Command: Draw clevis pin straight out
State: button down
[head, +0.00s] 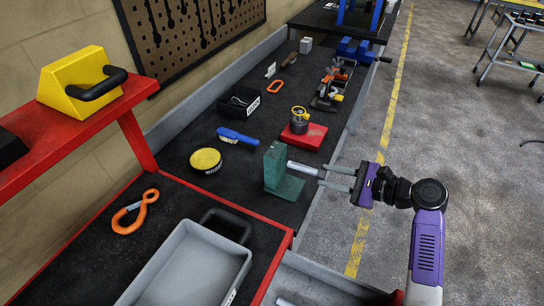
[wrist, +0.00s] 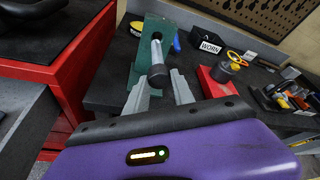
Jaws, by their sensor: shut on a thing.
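The clevis pin (head: 304,169) is a silver rod that sticks out to the right from a green bracket (head: 274,166) on the black bench mat. My gripper (head: 324,178) is shut on the pin's outer end, with the two grey fingers on either side of it. In the wrist view the pin (wrist: 156,52) runs from the green bracket (wrist: 146,32) toward my gripper (wrist: 160,84) and has a dark end. I cannot tell how much of the pin is still inside the bracket.
A red block with a round metal part (head: 301,128) stands behind the bracket. A yellow round tin (head: 206,160), a blue brush (head: 237,137) and a grey tray (head: 190,268) lie to the left and front. Open floor (head: 450,140) lies right of the bench.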

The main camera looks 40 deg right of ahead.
jog(key=shift+r, duration=0.1)
jog(key=shift+s+d+r+p, duration=0.3)
jog(key=shift+s+r+p, duration=0.2)
jog(key=shift+s+p, duration=0.25)
jog(key=shift+s+d+r+p, duration=0.25)
jog(key=shift+s+r+p, duration=0.2)
jog(key=shift+s+p, duration=0.25)
